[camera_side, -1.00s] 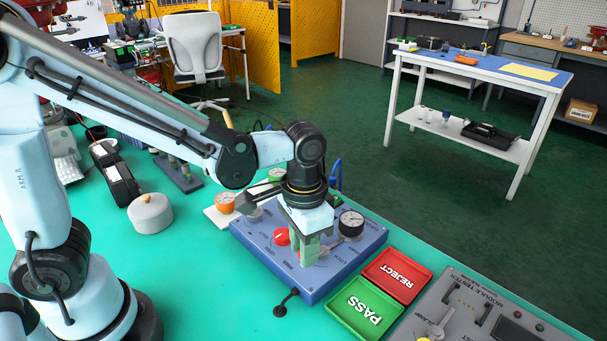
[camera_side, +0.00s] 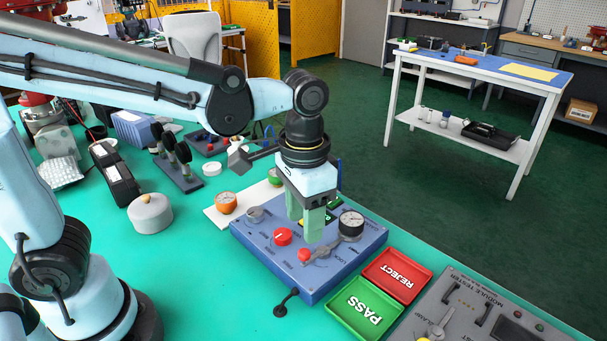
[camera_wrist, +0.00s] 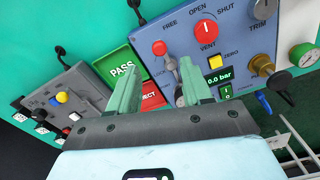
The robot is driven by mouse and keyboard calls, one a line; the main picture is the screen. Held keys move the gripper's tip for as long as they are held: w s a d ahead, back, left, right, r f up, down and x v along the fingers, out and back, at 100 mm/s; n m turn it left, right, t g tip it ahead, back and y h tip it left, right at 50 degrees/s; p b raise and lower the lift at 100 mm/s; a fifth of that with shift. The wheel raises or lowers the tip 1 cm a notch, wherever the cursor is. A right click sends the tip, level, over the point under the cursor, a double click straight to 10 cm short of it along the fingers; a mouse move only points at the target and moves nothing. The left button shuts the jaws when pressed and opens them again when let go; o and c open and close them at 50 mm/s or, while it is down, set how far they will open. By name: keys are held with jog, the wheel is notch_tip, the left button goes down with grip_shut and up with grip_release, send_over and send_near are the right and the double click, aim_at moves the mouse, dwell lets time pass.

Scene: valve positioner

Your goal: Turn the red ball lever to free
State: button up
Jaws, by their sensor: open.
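The blue valve positioner (camera_side: 262,255) lies on the green bench. Its red ball lever (camera_side: 304,255) has a grey arm running back to a pivot near the dial gauge, and the ball is toward the front edge.
A red round knob (camera_side: 283,236) sits left of the ball. The red REJECT tray (camera_side: 422,282) and green PASS tray (camera_side: 345,304) lie to the right.

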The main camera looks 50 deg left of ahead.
jog(key=shift+r, duration=2.65)
jog(key=s+a+f+n+t, duration=0.1)
jog(key=a+f+t, duration=0.1)
jog(key=a, duration=0.3)
jog(key=s+a+f+n+t, duration=0.1)
jog(key=a+f+n+t, duration=0.1)
jog(key=a+t, duration=0.3)
jog(key=shift+s+a+f, duration=0.15)
jog(key=shift+a+f, duration=0.3)
jog(key=shift+a, duration=0.25)
